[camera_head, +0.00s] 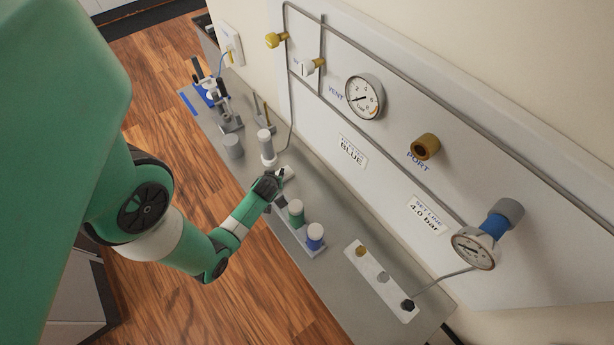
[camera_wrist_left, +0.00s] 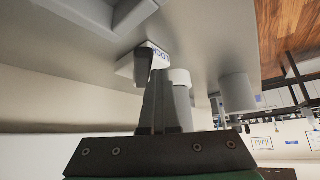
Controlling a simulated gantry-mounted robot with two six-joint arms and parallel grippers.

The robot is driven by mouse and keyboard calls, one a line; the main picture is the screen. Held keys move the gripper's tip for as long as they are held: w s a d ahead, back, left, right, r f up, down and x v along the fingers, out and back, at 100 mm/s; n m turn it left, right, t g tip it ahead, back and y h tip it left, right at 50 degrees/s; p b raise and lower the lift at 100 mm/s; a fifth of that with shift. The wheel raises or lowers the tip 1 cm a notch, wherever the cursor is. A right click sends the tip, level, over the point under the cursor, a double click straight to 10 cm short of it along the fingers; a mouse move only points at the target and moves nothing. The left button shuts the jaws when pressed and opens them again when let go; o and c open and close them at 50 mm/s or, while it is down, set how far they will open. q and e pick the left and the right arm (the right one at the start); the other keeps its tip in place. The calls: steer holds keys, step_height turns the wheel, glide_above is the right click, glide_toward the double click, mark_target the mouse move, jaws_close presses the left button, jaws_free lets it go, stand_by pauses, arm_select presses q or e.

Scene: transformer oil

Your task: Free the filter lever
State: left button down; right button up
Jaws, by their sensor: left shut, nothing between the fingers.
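A white-capped grey cylinder, apparently the filter (camera_head: 266,143), stands on the grey bench beside the wall panel. My left gripper (camera_head: 279,178) is low at the bench just in front of it, beside a small pale block (camera_head: 288,171). In the left wrist view my left gripper (camera_wrist_left: 157,80) has its fingers close together with nothing between them. A white block with blue lettering (camera_wrist_left: 146,60) is right at the fingertips; whether they touch I cannot tell. A pale cylinder (camera_wrist_left: 181,77) stands behind the fingers. The lever itself I cannot make out clearly. My right gripper is not in view.
A grey cup (camera_head: 233,146) stands to the left. A plate with knobs (camera_head: 379,278) lies nearer the right end. Pipes and a gauge (camera_head: 364,97) are on the panel.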

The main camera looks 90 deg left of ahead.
arm_select(q)
steer(key=shift+w+n, duration=0.3)
steer(key=shift+n, duration=0.1)
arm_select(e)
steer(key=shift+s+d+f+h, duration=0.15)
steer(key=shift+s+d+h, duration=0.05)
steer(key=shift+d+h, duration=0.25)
arm_select(q)
steer(key=shift+d, duration=0.15)
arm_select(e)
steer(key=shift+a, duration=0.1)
arm_select(q)
steer(key=shift+s+d, duration=0.2)
steer(key=shift+d, duration=0.3)
steer(key=shift+d+r, duration=0.25)
steer(key=shift+r, duration=0.05)
steer(key=p+v, duration=0.9)
steer(key=v, duration=0.2)
steer(key=shift+a, duration=0.2)
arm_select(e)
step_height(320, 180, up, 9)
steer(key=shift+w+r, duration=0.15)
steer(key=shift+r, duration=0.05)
arm_select(q)
steer(key=shift+r, duration=0.1)
